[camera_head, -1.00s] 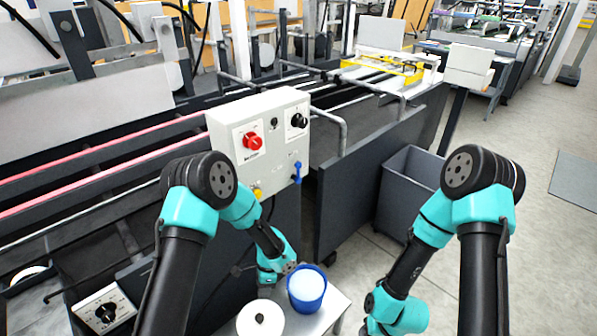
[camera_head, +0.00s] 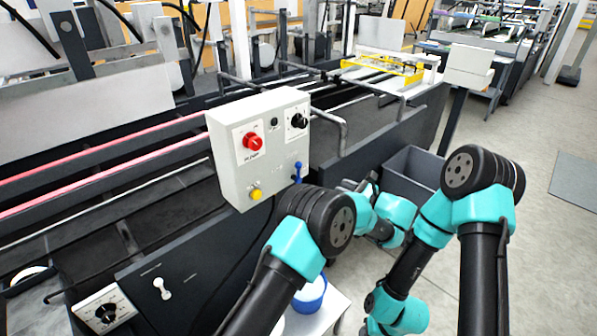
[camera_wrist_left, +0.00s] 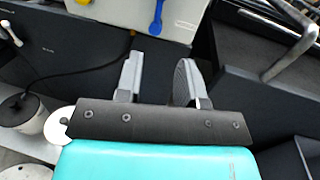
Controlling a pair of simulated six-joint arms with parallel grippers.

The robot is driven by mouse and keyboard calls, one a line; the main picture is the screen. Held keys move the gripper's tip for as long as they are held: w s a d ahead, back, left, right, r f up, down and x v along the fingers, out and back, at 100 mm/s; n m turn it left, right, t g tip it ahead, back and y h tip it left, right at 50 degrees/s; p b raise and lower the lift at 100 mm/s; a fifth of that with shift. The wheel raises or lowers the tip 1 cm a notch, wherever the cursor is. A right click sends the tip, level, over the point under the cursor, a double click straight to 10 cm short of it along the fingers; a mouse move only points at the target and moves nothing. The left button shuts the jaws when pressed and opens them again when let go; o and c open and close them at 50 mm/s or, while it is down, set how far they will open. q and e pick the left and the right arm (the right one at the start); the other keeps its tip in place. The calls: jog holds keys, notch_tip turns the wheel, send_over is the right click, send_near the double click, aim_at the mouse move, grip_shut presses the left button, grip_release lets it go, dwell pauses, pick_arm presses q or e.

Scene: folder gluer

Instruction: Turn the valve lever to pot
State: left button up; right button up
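The blue valve lever (camera_head: 297,172) is on the lower right side of the grey control box (camera_head: 228,160). It points downward in the left wrist view (camera_wrist_left: 157,18). My left gripper (camera_head: 366,186) is to the right of the lever in the head view, apart from it. In the left wrist view its two fingers (camera_wrist_left: 160,80) are spread with nothing between them, below the lever. A blue pot (camera_head: 311,294) stands on a small white table, partly hidden by my left arm. My right gripper is out of view below the picture.
A white pot with a black knob (camera_wrist_left: 25,108) shows in the left wrist view. A metal rail (camera_wrist_left: 292,58) is to the upper right there. A dark grey bin (camera_head: 412,166) stands behind my left gripper. The box carries a red knob (camera_head: 252,140), black knob and yellow button.

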aim_at(299, 170)
pick_arm(q)
jog(key=shift+a+f, duration=0.1)
jog(key=x, duration=1.7)
jog(key=shift+w+a, duration=0.1)
jog(key=shift+w, duration=0.1)
grip_shut()
